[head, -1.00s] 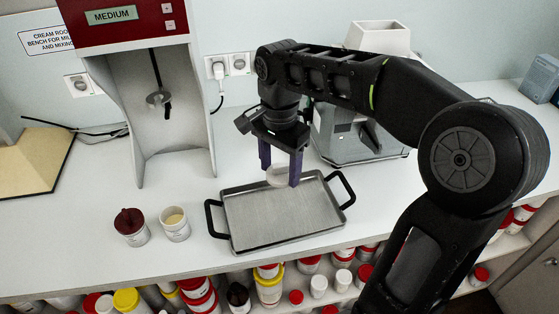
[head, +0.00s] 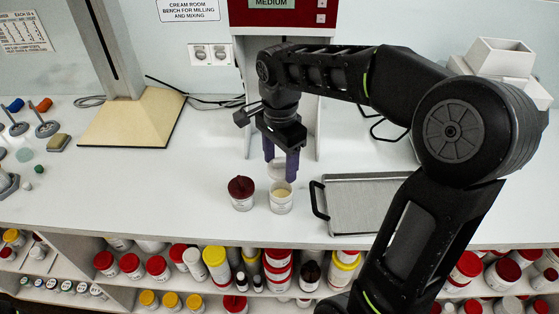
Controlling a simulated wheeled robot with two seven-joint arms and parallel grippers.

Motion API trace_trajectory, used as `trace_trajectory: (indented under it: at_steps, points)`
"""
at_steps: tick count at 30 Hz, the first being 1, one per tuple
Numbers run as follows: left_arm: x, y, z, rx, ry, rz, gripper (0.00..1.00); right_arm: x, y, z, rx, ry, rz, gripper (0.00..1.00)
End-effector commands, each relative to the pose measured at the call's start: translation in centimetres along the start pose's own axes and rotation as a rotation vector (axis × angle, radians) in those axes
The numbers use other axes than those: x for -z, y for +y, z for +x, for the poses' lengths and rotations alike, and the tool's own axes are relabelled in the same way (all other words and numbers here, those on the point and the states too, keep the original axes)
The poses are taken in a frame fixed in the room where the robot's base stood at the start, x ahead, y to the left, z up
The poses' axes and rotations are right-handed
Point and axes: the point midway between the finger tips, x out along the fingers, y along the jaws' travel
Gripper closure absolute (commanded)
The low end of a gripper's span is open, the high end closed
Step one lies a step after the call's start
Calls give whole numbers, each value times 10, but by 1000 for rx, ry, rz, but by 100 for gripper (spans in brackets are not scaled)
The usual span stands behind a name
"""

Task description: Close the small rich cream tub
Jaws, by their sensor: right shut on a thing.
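An open white tub (head: 281,201) with pale yellow cream inside stands upright on the white bench; its label is too small to read. My right gripper (head: 280,168) points down with its purple fingers shut on a pale, round lid (head: 277,172). The lid is partly hidden by the fingers. In the picture the lid and fingers are just above and behind the tub's open top, and the lid looks apart from the rim. My left gripper is not in view.
A tub with a dark red top (head: 241,195) stands close at the left of the open tub. A grey metal tray (head: 366,207) with black handles lies to the right. The red mixer (head: 280,14) stands behind my gripper.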

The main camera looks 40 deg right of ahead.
Motion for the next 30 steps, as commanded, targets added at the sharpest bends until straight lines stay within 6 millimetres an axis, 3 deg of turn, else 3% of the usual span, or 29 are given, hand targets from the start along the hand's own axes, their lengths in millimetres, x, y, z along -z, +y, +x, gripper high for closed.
trace_trajectory:
  at_steps: [8,21,30]
  points:
    - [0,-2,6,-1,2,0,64,0,0,8,0,0,-1,77]
    - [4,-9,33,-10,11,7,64,-1,0,49,-1,-1,-2,77]
    - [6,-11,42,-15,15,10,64,0,0,64,0,0,-2,77]
